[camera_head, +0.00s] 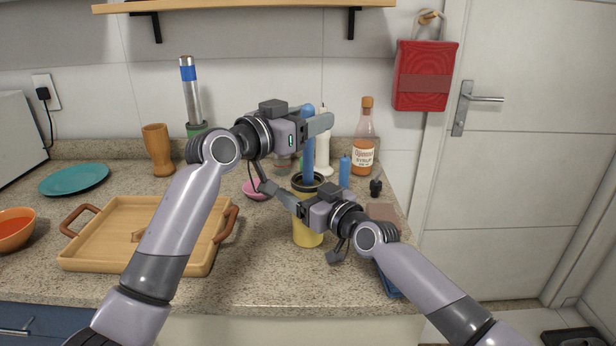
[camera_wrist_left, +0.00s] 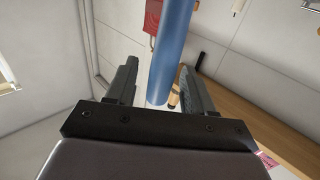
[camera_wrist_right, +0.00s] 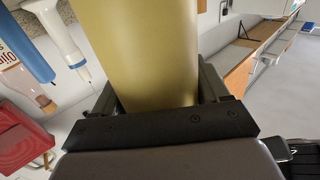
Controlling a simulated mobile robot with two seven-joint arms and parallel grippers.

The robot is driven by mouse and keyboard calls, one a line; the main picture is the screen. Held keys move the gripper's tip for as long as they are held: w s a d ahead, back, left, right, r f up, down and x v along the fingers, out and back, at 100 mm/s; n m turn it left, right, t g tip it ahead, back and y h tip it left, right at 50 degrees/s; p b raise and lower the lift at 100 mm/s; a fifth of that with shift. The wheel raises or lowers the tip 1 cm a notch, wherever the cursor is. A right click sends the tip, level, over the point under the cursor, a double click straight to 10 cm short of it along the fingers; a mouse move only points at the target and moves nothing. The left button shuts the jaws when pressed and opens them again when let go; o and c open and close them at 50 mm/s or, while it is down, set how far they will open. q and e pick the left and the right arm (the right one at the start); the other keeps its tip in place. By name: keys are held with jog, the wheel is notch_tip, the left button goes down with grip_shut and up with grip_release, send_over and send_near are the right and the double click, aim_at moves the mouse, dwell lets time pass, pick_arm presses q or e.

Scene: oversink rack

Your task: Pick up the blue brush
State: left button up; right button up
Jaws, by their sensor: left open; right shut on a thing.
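The blue brush (camera_head: 307,158) stands upright in the yellow cup (camera_head: 308,236). Only its long blue handle shows; its lower end is hidden in the cup. My left gripper (camera_head: 318,118) is open at the upper part of the handle. In the left wrist view the handle (camera_wrist_left: 171,50) lies between the two spread fingers. My right gripper (camera_head: 298,222) is shut on the yellow cup, which fills the right wrist view (camera_wrist_right: 145,50).
A syrup bottle (camera_head: 365,145), a blue candle-like item (camera_head: 344,171) and a white bottle (camera_head: 323,150) stand close behind. A wooden tray (camera_head: 110,210) lies left. A wooden vase (camera_head: 158,150) and a pink bowl (camera_head: 256,190) also stand on the counter (camera_head: 260,275).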

pick_arm(q)
grip_shut()
jog(key=shift+r, duration=0.15)
notch_tip(320, 180, up, 10)
jog(key=shift+f, duration=0.15)
dwell(0.4)
pick_arm(e)
jog(key=o, duration=1.2)
